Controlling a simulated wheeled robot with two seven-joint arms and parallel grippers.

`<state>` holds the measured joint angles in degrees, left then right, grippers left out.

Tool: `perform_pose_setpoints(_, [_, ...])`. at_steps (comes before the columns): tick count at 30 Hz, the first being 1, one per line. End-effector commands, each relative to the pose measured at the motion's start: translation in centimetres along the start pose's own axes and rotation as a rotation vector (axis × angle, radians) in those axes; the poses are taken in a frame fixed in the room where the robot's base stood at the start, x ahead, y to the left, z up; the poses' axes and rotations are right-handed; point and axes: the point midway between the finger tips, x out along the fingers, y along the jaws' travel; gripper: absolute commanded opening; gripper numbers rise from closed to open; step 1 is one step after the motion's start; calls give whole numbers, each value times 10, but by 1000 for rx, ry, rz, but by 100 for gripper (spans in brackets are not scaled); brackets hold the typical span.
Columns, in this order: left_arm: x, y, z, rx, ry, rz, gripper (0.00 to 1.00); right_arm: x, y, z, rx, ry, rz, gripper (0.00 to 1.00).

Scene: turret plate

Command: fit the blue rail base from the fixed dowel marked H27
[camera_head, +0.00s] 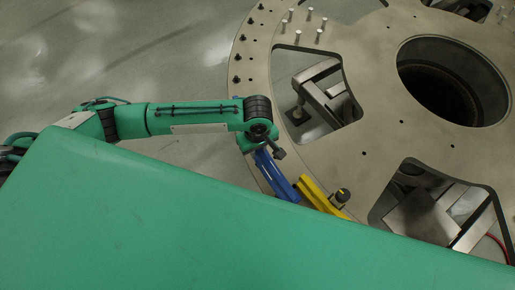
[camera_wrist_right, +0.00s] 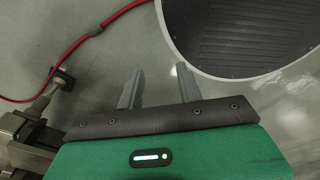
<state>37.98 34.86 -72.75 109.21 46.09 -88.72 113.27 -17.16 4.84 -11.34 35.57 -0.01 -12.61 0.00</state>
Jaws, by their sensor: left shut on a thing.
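The blue rail base (camera_head: 275,176) lies at the near-left rim of the turret plate (camera_head: 375,60) in the head view. My left gripper (camera_head: 264,150) is at its upper end, shut on it. I cannot tell whether the rail base rests on the plate or is held just above it. No H27 mark is readable. My right gripper (camera_wrist_right: 158,88) shows in the right wrist view with two grey fingers wide apart and nothing between them.
A yellow rail part (camera_head: 322,198) with a black knob (camera_head: 343,195) stands beside the blue one. Several pale pins (camera_head: 297,36) stand on the plate's far side. The plate has a large round hole and cut-outs with metal blocks. A red cable (camera_wrist_right: 72,50) shows near the right gripper.

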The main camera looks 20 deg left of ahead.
Motion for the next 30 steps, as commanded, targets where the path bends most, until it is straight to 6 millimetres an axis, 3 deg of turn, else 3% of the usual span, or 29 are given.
perform_pose_setpoints(18, [19, 1, -1, 0, 2, 5, 0, 26, -10, 2, 0, 0, -10, 36])
perform_pose_setpoints(30, [34, 1, 0, 0, 1, 4, 0, 25, -4, 3, -1, -2, -3, 36])
